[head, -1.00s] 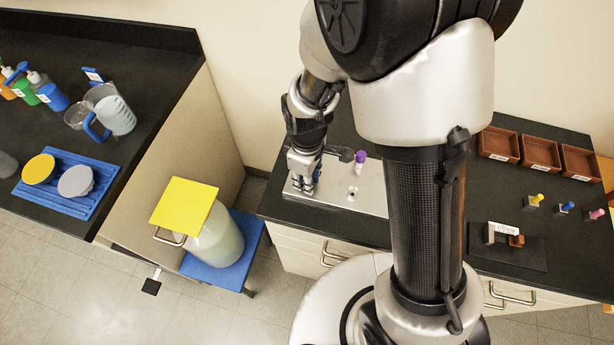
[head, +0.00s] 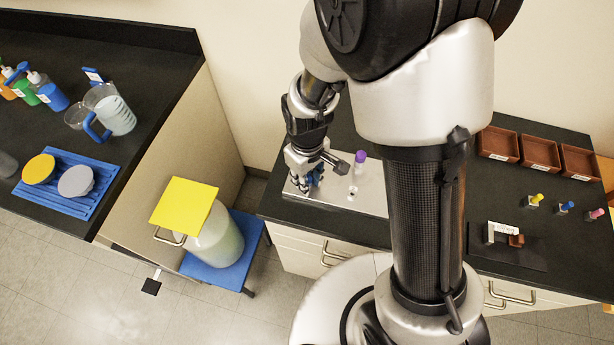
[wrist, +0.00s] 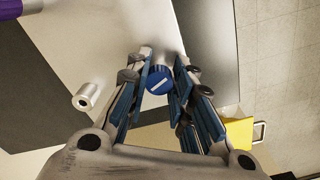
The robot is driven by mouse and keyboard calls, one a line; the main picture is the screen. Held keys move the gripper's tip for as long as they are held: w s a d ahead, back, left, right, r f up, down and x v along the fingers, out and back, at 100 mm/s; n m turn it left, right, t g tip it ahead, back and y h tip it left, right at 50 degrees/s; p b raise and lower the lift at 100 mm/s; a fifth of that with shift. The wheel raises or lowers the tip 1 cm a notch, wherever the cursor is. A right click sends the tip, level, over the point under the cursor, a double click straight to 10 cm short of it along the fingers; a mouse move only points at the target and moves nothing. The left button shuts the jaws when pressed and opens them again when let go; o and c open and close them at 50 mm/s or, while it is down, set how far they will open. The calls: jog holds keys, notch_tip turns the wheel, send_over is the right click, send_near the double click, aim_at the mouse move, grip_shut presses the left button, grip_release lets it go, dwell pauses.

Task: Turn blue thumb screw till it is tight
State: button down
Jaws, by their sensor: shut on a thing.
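The blue thumb screw (wrist: 158,80) shows in the wrist view with a white line across its round top. It sits between the fingertips of my gripper (wrist: 161,72), which is shut on it. In the head view my gripper (head: 308,185) points down at the left part of a silver metal plate (head: 372,199). There the fingers mostly hide the screw. In the wrist view the white line on the screw's top runs at a slant. I cannot tell how deep the screw sits.
A purple-topped part (head: 360,156) stands behind the plate's middle. A small silver post (wrist: 86,97) stands on the plate, apart from my fingers. Brown trays (head: 498,144) and several coloured knobs are at the bench's right. A yellow-lidded container (head: 184,205) stands left of the bench.

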aim_at(308, 179)
jog(key=m, duration=0.4)
jog(key=shift+w, duration=0.15)
jog(key=c, duration=1.4)
grip_release()
jog(key=shift+c, duration=0.2)
notch_tip(308, 179, up, 7)
jog(key=p, duration=0.5)
jog(key=shift+r+p, duration=0.1)
jog(key=shift+p, duration=0.25)
notch_tip(308, 179, up, 12)
jog(key=s+d+r+m+t+b, duration=0.1)
jog(key=s+d+r+t+b, duration=0.1)
jog(key=s+d, duration=0.3)
jog(key=s+d+r+m+t+b, duration=0.2)
jog(key=s+d+r, duration=0.3)
jog(key=s, duration=0.3)
jog(key=shift+s+d+r+m+t+b, duration=0.25)
jog(key=shift+s+d+m+t+b, duration=0.05)
jog(key=shift+s+d+b, duration=0.1)
